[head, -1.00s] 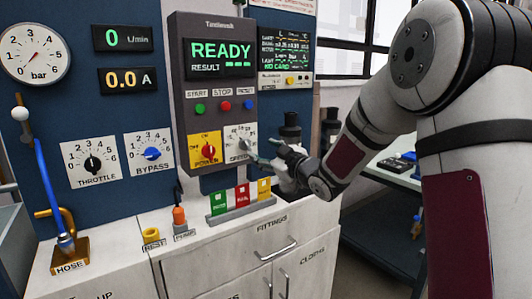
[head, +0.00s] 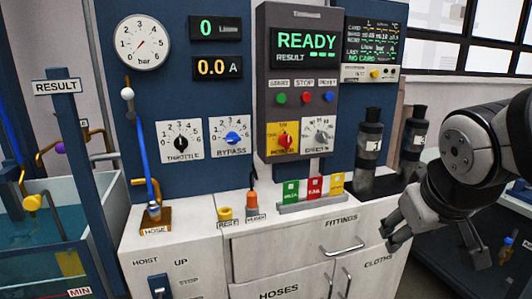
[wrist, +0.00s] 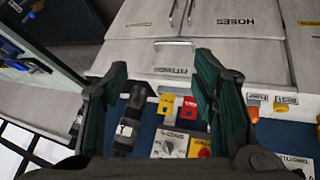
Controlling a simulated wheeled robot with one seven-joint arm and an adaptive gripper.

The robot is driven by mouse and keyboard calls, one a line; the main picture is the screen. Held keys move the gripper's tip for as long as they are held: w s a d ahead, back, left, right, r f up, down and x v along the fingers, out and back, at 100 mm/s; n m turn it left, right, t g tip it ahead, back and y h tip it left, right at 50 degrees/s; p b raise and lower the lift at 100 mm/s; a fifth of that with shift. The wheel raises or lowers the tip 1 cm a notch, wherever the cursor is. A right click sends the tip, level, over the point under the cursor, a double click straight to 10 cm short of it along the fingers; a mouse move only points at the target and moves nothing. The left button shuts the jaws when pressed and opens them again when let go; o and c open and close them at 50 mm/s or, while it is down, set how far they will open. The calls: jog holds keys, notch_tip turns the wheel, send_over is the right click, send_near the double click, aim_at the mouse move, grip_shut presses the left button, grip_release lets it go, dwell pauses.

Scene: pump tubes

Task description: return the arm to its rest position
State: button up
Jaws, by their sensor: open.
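My gripper (head: 437,252) hangs at the right of the head view, pointing down beside the white cabinet's front right edge. Its two dark fingers are spread with nothing between them. In the wrist view the gripper (wrist: 160,68) shows its green-lined fingers wide apart, and the cabinet and panel appear upside down behind them. The arm (head: 500,150) is folded in at the right edge of the head view, and much of it lies outside the picture.
The control box (head: 310,60) reads READY on the blue panel. Dark bottles (head: 370,140) stand behind and left of the arm. Colour cards (head: 314,188) stand on the cabinet top (head: 210,205). A water tank (head: 40,235) is at far left. A dark shelf is at right.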

jog(key=s+a+f+m+g+y, duration=0.1)
jog(key=s+a+f+g, duration=0.15)
jog(key=s, duration=0.85)
jog(key=s+a+f+m+g+y, duration=0.1)
jog(key=s+a+g, duration=0.15)
jog(key=s, duration=0.75)
notch_tip(320, 180, up, 17)
jog(key=t+p, duration=0.2)
jog(key=p, duration=1.4)
jog(key=shift+s+r+n+t, duration=0.2)
jog(key=shift+n+t, duration=0.1)
jog(key=shift+t, duration=0.1)
jog(key=shift+d, duration=0.1)
jog(key=shift+c, duration=0.5)
